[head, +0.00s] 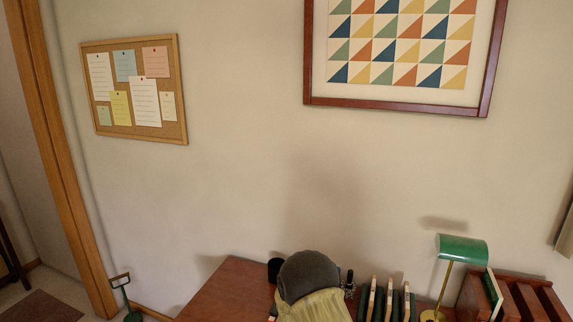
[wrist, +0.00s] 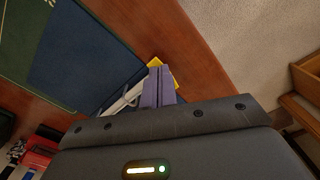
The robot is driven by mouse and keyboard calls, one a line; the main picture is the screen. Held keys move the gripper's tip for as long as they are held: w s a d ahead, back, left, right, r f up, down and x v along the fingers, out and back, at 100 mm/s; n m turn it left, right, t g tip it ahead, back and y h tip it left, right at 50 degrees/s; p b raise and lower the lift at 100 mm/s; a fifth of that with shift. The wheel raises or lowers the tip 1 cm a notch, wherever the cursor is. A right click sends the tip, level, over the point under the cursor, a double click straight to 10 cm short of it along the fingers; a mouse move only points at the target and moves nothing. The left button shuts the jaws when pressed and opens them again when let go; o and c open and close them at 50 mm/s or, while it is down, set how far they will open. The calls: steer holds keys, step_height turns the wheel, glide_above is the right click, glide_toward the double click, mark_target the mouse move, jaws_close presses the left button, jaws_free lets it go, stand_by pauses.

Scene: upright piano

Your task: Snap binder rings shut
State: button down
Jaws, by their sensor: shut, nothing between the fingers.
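In the wrist view, a dark blue panel (wrist: 85,62), which looks like an open binder cover, lies on the reddish-brown desk (wrist: 195,45). A pale strip (wrist: 122,104), perhaps the binder's paper edge or ring strip, runs beside my fingers; I cannot make out the rings or whether they are open. My gripper (wrist: 160,70) has two purple fingers pressed together, shut and empty, over the edge of the binder. A small yellow patch (wrist: 154,62) shows behind the fingertips. I cannot tell whether they touch anything. The head view does not clearly show the binder or my gripper.
A green surface (wrist: 22,35) lies beyond the blue panel; red and black items (wrist: 38,152) are at lower left. In the head view, a green lamp (head: 462,248), upright books (head: 388,300) and a wooden rack (head: 520,300) stand at the desk's right. The desk's left part looks clear.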

steer(key=shift+r, duration=0.15)
step_height(320, 180, up, 8)
steer(key=p, duration=0.5)
stand_by(0.6)
steer(key=s+d+r+m+t, duration=0.1)
steer(key=d+r+m, duration=0.1)
steer(key=d+r, duration=0.35)
steer(key=s+d+r+m, duration=0.1)
steer(key=d+r+m, duration=0.1)
steer(key=r, duration=0.7)
steer(key=s+d+r+m+t, duration=0.1)
steer(key=s+d+r+m, duration=0.3)
steer(key=s+d+r, duration=0.3)
steer(key=s+r, duration=0.3)
steer(key=shift+r+t, duration=0.3)
steer(key=shift+r, duration=0.1)
